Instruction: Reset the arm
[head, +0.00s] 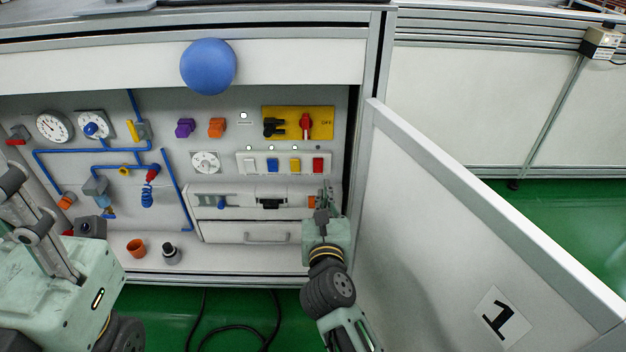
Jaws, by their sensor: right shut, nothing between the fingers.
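My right gripper (326,196) is shut and empty. It points up in front of the right end of the drawer area, below the red button. I cannot tell whether it touches the panel. My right arm comes up from the bottom of the picture. My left gripper (25,215) is at the left edge, partly cut off. Its fingers point up, and I cannot tell how far apart they are. The cabinet panel (225,180) carries a yellow switch plate (290,115) and a row of coloured buttons (283,165).
An open door (450,230) marked 1 stands close to the right of my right arm. A blue ball-shaped thing (208,66) is at the cabinet's top. An orange cup (136,248) and a dark-and-silver fitting (171,253) stand on the lower ledge. Black cables (240,325) lie on the green floor.

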